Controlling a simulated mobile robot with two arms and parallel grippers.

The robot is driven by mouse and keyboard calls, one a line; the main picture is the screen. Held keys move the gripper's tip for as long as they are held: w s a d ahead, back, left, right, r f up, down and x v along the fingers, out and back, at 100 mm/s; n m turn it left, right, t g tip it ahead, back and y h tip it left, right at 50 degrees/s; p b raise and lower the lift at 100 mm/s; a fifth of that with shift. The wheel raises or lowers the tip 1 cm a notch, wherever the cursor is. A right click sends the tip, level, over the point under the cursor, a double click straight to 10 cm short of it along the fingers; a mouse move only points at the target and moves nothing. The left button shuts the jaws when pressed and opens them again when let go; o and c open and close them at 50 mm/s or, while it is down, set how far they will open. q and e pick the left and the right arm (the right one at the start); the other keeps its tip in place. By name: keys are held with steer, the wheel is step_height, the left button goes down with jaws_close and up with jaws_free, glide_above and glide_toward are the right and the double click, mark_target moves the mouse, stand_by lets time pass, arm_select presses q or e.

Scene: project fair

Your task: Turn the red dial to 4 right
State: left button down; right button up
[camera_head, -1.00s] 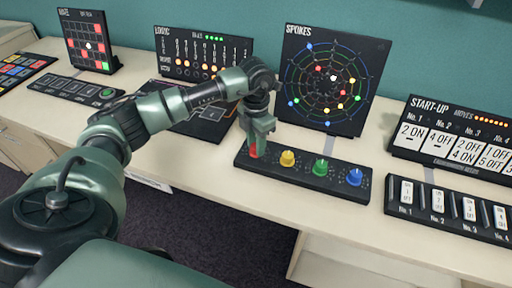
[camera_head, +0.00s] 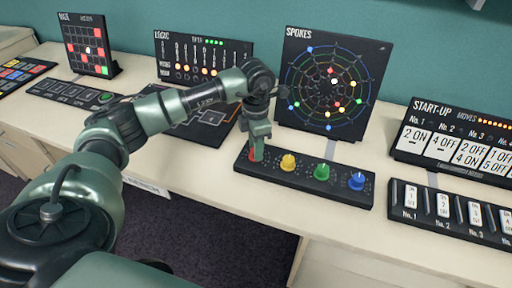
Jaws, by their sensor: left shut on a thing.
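The red dial (camera_head: 254,156) is the leftmost knob on a low black control box on the table. My left gripper (camera_head: 256,152) points down over it and is shut on it, hiding most of the dial. On the same box (camera_head: 301,185) stand a yellow dial (camera_head: 288,162), a green dial (camera_head: 321,172) and a blue dial (camera_head: 357,181). The SPOKES board (camera_head: 333,82) stands upright behind the box, with a round web of rings and coloured dots. My right gripper is not in view.
The LOGIC board (camera_head: 204,55) and its flat panel stand left of SPOKES, behind my left arm. The MAZE board (camera_head: 84,45) is at the far left. The START-UP board (camera_head: 452,140) and its switch box (camera_head: 450,214) are at the right.

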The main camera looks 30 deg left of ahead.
arm_select(q)
steer(key=shift+r, duration=0.1)
steer(key=c, duration=1.1)
jaws_free()
steer(key=shift+o, duration=0.2)
step_height(320, 180, up, 8)
steer(key=shift+f+b, duration=0.1)
steer(key=shift+b, duration=0.35)
steer(key=shift+f, duration=0.1)
